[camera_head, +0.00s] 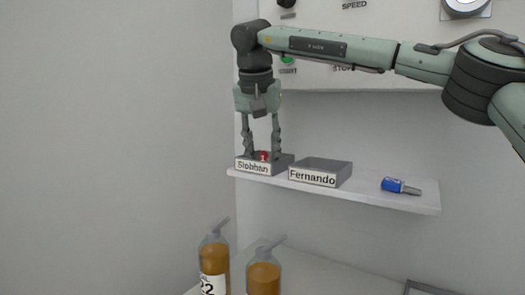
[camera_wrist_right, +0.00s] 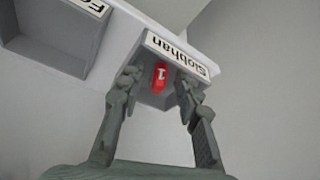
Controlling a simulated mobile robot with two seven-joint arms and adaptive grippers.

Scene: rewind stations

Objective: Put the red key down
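The red key (camera_head: 262,156) is in the grey tray labelled "Siobhan" (camera_head: 253,167), on the left end of the white shelf. In the right wrist view the red key (camera_wrist_right: 160,75), marked "1", shows inside the Siobhan tray (camera_wrist_right: 176,54). My right gripper (camera_head: 262,154) points down over this tray. Its fingers (camera_wrist_right: 160,89) are spread on either side of the key, with gaps between them and it. The lower part of the key is hard to make out. My left gripper is not in view.
A grey tray labelled "Fernando" (camera_head: 313,177) stands right of the Siobhan tray and looks empty. A blue key (camera_head: 401,186) lies on the shelf (camera_head: 365,195) further right. A control panel (camera_head: 400,75) is above; amber pump bottles (camera_head: 214,258) stand below.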

